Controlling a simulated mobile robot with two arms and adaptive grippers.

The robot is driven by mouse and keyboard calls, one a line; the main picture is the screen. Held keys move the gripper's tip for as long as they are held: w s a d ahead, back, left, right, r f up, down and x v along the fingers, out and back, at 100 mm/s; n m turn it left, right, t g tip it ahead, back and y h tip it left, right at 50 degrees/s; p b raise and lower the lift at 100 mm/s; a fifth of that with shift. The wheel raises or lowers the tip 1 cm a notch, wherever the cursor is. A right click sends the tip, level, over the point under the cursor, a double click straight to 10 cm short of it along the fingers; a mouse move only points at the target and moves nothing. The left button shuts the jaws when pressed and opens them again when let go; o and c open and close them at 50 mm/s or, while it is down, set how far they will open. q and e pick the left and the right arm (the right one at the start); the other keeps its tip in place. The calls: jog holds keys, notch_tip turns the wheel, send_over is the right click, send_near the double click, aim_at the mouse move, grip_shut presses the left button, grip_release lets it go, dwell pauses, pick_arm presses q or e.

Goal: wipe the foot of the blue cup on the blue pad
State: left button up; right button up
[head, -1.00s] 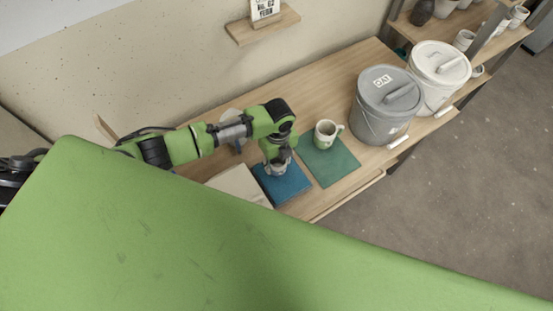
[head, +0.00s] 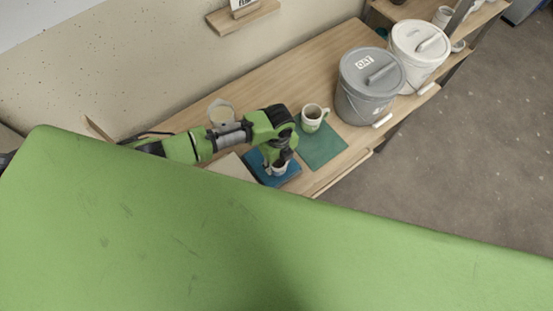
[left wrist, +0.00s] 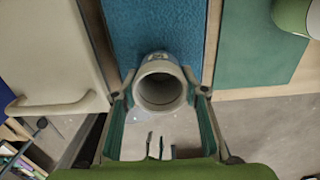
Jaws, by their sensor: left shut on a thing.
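My left gripper (head: 279,162) is shut on a small cup (head: 279,169). The cup also shows between the fingers in the left wrist view (left wrist: 160,88), with a pale grey rim, its mouth toward the camera and a bit of blue on its side. The blue pad (head: 290,178) lies below it on the bench; in the left wrist view the pad (left wrist: 160,25) reaches under the cup. The cup is over the pad's front part. Its foot is hidden, so I cannot tell whether it touches. My right gripper is out of view.
A cream and green mug (head: 312,118) stands on a green mat (head: 325,150) right of the pad. A pale board (head: 231,167) lies left of it. A grey lidded bucket (head: 368,95) and a white one (head: 418,50) stand at the right end of the bench.

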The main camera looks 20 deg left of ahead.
pick_arm(q)
notch_tip(320, 180, up, 7)
jog(key=p, duration=0.7)
dwell(0.3)
